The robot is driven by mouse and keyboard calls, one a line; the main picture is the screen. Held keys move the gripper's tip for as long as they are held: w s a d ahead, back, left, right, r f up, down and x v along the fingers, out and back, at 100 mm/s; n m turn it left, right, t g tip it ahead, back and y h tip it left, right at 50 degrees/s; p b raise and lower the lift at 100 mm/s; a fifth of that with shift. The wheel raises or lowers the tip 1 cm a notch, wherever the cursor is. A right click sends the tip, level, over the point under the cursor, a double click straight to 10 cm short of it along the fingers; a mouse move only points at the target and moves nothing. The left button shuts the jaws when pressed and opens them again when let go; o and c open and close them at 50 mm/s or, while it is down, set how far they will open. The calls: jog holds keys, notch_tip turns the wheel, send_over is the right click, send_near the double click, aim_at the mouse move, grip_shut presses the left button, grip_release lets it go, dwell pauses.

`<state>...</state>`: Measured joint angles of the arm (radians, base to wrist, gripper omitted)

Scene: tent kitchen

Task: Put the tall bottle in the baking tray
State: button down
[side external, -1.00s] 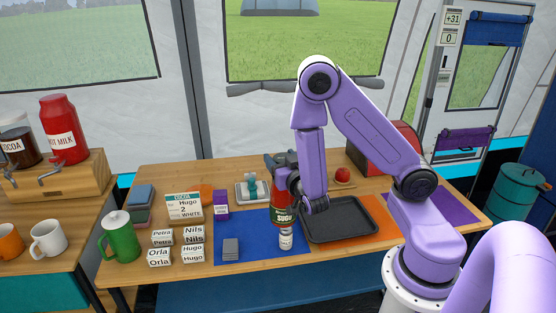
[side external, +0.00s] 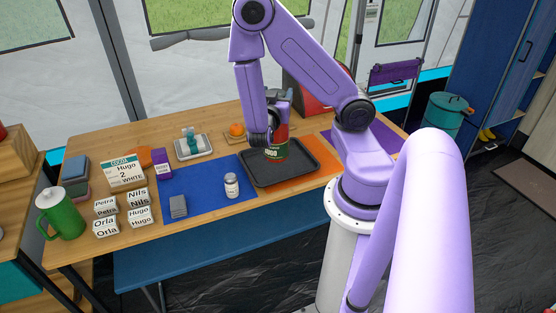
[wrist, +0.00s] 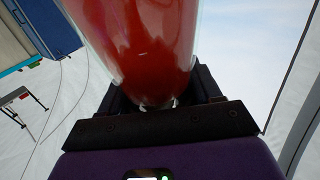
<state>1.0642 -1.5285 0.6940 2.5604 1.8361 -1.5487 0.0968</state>
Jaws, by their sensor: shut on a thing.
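The tall bottle (side external: 277,150) is red with a green label band and looks upright. My gripper (side external: 272,136) is shut on it, and my fingers and wrist hide part of its upper body in the side view. In the wrist view the red bottle (wrist: 150,45) fills the space between my jaws. The black baking tray (side external: 259,181) lies on the table. The bottle's lower end appears within the tray's outline, toward its far side. I cannot tell whether it touches the tray floor.
A small white-capped jar (side external: 232,185) stands left of the tray on the blue mat (side external: 205,189), near a grey block (side external: 178,206). Name blocks (side external: 138,197), a cocoa box (side external: 124,172) and a green mug (side external: 62,214) stand further left.

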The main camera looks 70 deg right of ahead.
jog(key=s+d+m+g, duration=0.1)
jog(key=s+m+g, duration=0.3)
jog(key=s+g, duration=0.2)
jog(key=w+d+f, duration=0.9)
jog(key=d+f, duration=0.1)
jog(key=f, duration=0.2)
jog(key=shift+d+f, duration=0.3)
jog(key=shift+f, duration=0.1)
dwell(1.1)
jog(key=shift+f, duration=0.15)
jog(key=shift+c, duration=1)
grip_release()
